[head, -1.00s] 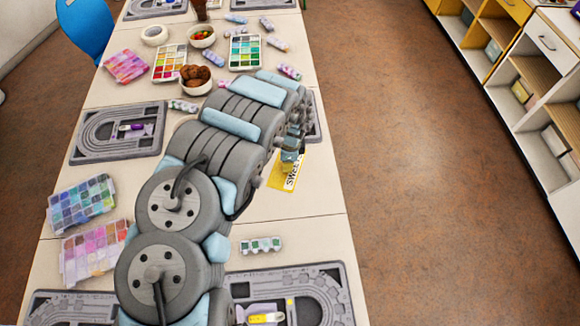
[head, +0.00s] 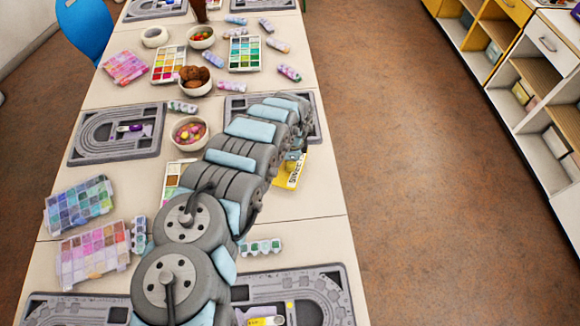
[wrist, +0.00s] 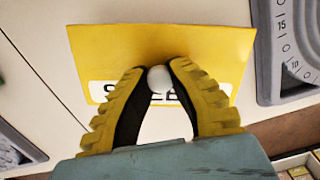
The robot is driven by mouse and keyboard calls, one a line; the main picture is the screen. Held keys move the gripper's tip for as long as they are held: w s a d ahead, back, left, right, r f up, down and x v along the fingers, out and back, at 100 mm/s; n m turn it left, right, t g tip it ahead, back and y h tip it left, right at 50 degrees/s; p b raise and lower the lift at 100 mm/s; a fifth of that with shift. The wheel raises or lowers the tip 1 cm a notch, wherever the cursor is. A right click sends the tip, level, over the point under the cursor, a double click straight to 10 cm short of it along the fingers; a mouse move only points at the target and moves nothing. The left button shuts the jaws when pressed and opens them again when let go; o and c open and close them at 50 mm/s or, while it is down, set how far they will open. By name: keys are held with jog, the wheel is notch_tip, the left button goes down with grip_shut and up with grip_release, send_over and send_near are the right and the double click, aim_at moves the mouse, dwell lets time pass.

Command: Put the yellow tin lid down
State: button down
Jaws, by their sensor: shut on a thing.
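The yellow tin lid (wrist: 110,45) is a flat yellow rectangle with a white lettered label and a pale round knob (wrist: 159,80). My gripper (wrist: 160,70) is shut on that knob, with one yellow-and-black finger on each side. The fingers and wrist hide part of the label. In the head view the lid (head: 286,182) shows beyond my arm at the right side of the table, partly covered by my gripper (head: 293,158). I cannot tell whether the lid touches the table.
A grey bead board (head: 312,118) lies just behind the lid and shows at right in the wrist view (wrist: 268,60). A bowl of beads (head: 189,132) and a bead strip (head: 260,247) are nearby. Bare table (head: 315,215) lies in front of the lid.

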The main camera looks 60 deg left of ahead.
jog(key=shift+f, duration=0.1)
jog(key=shift+w+a+f, duration=0.15)
jog(key=shift+a+f, duration=0.05)
jog(key=shift+f, duration=0.25)
jog(key=shift+f+b, duration=0.45)
jog(key=shift+f, duration=0.75)
jog(key=shift+f, duration=0.2)
jog(key=c, duration=1.1)
grip_release()
jog(key=shift+r, duration=0.1)
